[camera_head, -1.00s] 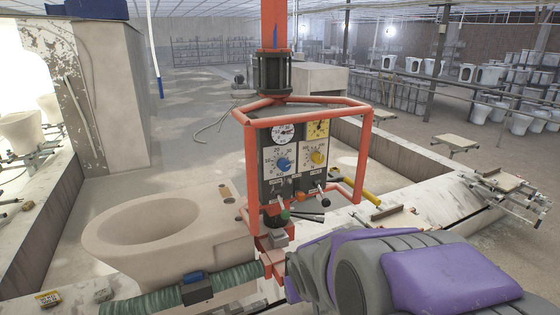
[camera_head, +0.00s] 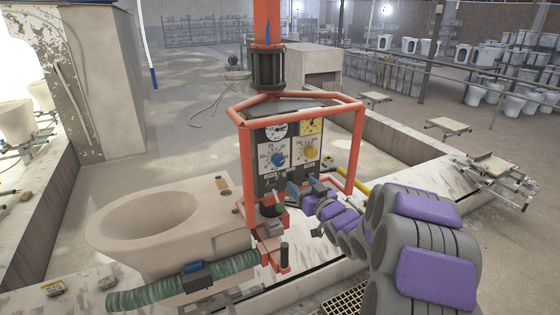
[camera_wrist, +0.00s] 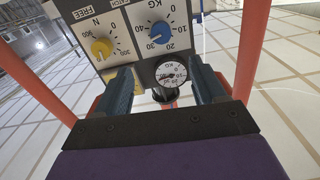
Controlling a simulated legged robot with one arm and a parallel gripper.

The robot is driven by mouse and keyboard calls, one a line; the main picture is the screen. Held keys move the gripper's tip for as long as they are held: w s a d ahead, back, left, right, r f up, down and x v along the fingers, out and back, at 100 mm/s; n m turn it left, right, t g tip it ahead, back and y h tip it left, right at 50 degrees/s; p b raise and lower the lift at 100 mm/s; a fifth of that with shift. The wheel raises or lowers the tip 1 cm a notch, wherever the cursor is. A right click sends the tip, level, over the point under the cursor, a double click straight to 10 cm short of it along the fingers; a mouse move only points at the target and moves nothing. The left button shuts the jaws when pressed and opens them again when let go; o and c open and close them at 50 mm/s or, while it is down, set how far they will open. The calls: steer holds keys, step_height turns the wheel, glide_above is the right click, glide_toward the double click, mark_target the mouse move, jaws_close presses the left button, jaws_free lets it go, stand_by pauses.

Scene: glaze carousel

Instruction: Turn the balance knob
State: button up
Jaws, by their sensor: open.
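The control panel (camera_head: 263,182) hangs inside an orange tube frame. It carries a blue knob (camera_head: 278,159) on a white dial at left and a yellow knob (camera_head: 310,153) on a white dial at right. The word "balance" is not readable on either. My gripper (camera_head: 303,188) is open and empty, in front of the panel's lower part, below the knobs. In the wrist view, which is upside down, the blue knob (camera_wrist: 161,33) by "KG" and the yellow knob (camera_wrist: 102,48) by "N" lie beyond my gripper (camera_wrist: 163,82); neither is between the fingers.
A round gauge (camera_head: 276,129) and a yellow plate (camera_head: 311,126) top the panel. The orange tubes (camera_head: 357,150) surround it closely. A beige toilet bowl (camera_head: 165,220) stands left. A green corrugated hose (camera_head: 180,284) runs below. A yellow bar (camera_head: 365,188) lies right.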

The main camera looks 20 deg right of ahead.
mark_target(280, 163)
steer(key=w, duration=1.1)
steer(key=w+p, duration=0.1)
steer(key=w, duration=0.4)
steer(key=shift+w+a+f, duration=0.1)
steer(key=shift+w+a, duration=0.25)
steer(key=shift+w, duration=0.05)
steer(key=shift+c, duration=0.5)
steer(key=c, duration=0.9)
steer(key=shift+c, duration=0.2)
steer(key=shift+n+b, duration=0.3)
steer(key=shift+b, duration=0.05)
steer(key=shift+n+b, duration=0.75)
steer(key=shift+n, duration=0.05)
steer(key=shift+n+b, duration=1.35)
steer(key=shift+n, duration=0.45)
